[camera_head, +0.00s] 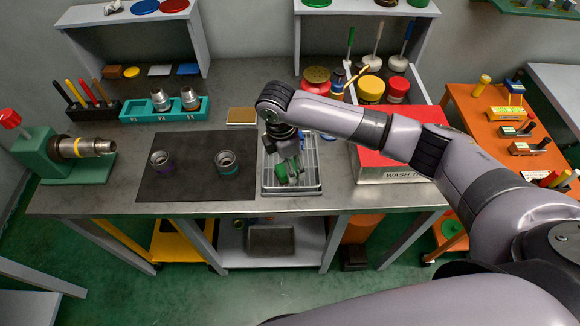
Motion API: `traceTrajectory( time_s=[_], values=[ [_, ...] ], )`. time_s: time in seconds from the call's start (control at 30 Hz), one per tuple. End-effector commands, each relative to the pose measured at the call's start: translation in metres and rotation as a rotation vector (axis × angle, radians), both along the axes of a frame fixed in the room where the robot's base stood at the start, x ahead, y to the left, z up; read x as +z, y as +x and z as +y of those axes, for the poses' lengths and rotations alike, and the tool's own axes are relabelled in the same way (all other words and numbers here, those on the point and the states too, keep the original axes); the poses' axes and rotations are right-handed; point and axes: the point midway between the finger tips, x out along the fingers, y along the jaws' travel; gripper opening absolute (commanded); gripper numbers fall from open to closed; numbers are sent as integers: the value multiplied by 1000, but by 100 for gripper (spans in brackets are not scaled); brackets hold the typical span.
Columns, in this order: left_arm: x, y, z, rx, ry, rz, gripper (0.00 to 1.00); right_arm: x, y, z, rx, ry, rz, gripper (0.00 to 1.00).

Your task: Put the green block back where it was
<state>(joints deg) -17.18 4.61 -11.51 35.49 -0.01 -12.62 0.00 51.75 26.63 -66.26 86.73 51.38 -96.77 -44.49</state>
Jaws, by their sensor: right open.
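A small green block (281,173) shows in the grey tray (319,170) at the middle of the bench, partly hidden by my right gripper. My right gripper (291,170) points down over the tray with its jaws open. Its fingers are right at the block; I cannot tell whether they straddle it or touch it. My left gripper is not in view.
Left of the tray, a dark mat (190,190) carries two pipe fittings. A green pipe vise (75,160) stands at the far left. A red-topped wash box (385,170) stands right of the tray. A teal holder (165,110) with fittings sits behind the mat.

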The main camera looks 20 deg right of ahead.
Motion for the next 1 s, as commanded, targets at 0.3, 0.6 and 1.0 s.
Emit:
traceTrajectory(
  time_s=[0.3, 0.6, 1.0],
  values=[
    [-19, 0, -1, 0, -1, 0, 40, 66, 0, 9, 3, 3, -4, 61],
    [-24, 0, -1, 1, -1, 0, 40, 97, -1, 12, 1, 0, -1, 61],
    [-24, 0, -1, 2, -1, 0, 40, 98, -1, 12, 1, 0, 0, 61]
  ],
)
